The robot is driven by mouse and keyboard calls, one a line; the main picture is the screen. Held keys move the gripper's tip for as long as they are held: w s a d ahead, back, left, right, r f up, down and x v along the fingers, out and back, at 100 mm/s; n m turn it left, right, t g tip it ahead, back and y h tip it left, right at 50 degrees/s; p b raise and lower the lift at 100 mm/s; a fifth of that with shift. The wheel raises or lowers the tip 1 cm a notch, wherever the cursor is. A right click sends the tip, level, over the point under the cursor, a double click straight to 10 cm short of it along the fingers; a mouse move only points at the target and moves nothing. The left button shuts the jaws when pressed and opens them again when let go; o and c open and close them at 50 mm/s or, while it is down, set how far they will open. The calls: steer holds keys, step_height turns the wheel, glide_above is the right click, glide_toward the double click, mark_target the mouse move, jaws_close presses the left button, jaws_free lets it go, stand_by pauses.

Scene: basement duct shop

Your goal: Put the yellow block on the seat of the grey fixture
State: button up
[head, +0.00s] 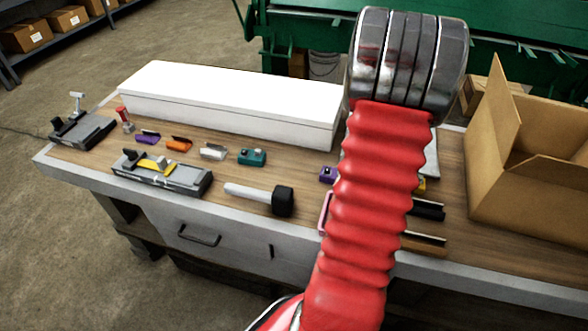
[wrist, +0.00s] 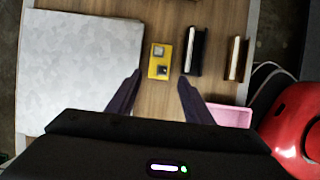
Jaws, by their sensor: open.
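The yellow block (wrist: 159,62) lies on the wooden bench in the wrist view, with a small grey square and a dark square on its top. In the head view only a yellow edge (head: 421,186) shows past my arm. My gripper (wrist: 159,77) is open and empty, its two dark fingers apart, with the block between and just beyond the tips in the picture. The gap in height cannot be told. In the head view my arm hides the gripper. A grey fixture (head: 190,180) with a yellow lever-like part stands near the bench's front left; its seat is not clear.
Another grey fixture (head: 85,131) stands at the far left. A white box (head: 235,100) lies along the back. Several small coloured pieces and a black-headed mallet (head: 283,201) lie between. A cardboard box (head: 520,190) stands right.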

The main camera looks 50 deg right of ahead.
steer(key=w+a+r+m+t, duration=0.1)
steer(key=w+a+r+t, duration=0.15)
steer(key=w+a, duration=0.5)
steer(key=w+a+r+m+t+h, duration=0.1)
steer(key=w+a+r, duration=0.3)
steer(key=a, duration=0.6)
steer(key=w+a+r+m+t, duration=0.1)
steer(key=w+a+r, duration=0.4)
steer(key=a, duration=0.4)
steer(key=s+a+m+t+y, duration=0.1)
steer(key=s+a+t, duration=0.1)
steer(key=a, duration=1.2)
steer(key=s+a+m+t+y, duration=0.1)
steer(key=s+a+t+y, duration=0.1)
steer(key=a, duration=1.1)
steer(key=shift+s+a+f+t, duration=0.15)
steer(key=shift+a+t, duration=0.2)
steer(key=shift+t, duration=0.2)
